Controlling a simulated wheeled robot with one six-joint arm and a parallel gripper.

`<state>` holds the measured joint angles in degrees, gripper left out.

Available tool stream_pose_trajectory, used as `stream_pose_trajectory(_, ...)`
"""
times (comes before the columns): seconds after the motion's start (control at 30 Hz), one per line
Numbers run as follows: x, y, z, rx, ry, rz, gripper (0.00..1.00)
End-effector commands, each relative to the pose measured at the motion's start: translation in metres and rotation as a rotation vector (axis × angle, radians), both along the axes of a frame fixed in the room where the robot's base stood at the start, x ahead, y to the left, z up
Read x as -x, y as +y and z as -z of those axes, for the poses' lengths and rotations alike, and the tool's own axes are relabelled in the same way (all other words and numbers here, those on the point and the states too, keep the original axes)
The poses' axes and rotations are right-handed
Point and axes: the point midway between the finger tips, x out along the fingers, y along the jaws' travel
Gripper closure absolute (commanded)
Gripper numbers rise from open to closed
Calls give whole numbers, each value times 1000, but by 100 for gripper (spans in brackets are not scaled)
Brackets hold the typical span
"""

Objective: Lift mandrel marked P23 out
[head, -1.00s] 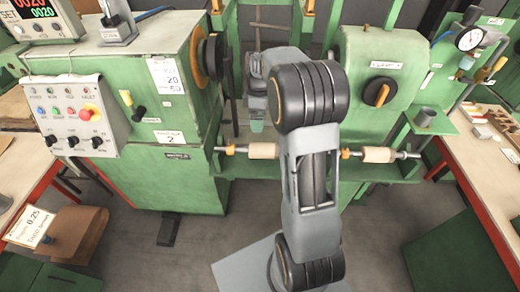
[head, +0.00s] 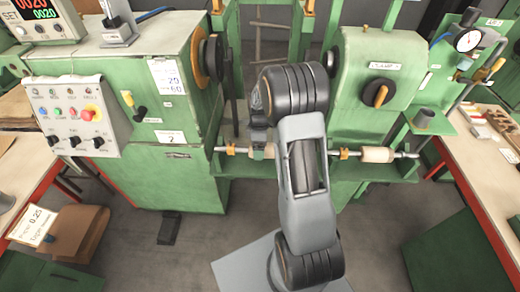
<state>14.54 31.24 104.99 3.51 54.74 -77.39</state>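Two pale wooden mandrels lie along the front ledge of the green winding machine on metal shafts resting in orange-yellow holders. The right mandrel (head: 377,154) is in plain view. The left mandrel (head: 270,151) is mostly hidden behind my gripper and arm. No P23 mark is readable on either one. My gripper (head: 259,152) is down at the left mandrel, its fingers overlapping it in the picture. I cannot tell whether the fingers are closed on it.
The machine headstock (head: 180,110) with an orange-rimmed disc stands left, the tailstock (head: 380,80) right. A control box (head: 78,118) is at left. A workbench (head: 480,155) with small parts is at right, and a brown box (head: 75,235) at lower left. Grey floor is open in front.

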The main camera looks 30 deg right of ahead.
Motion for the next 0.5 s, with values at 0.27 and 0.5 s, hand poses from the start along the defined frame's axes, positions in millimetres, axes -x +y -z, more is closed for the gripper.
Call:
stream_pose_trajectory(0.27, 3, 2, 19, 0, -1, 0, 8)
stream_pose_trajectory(0.5, 3, 2, 19, 0, -1, 0, 12)
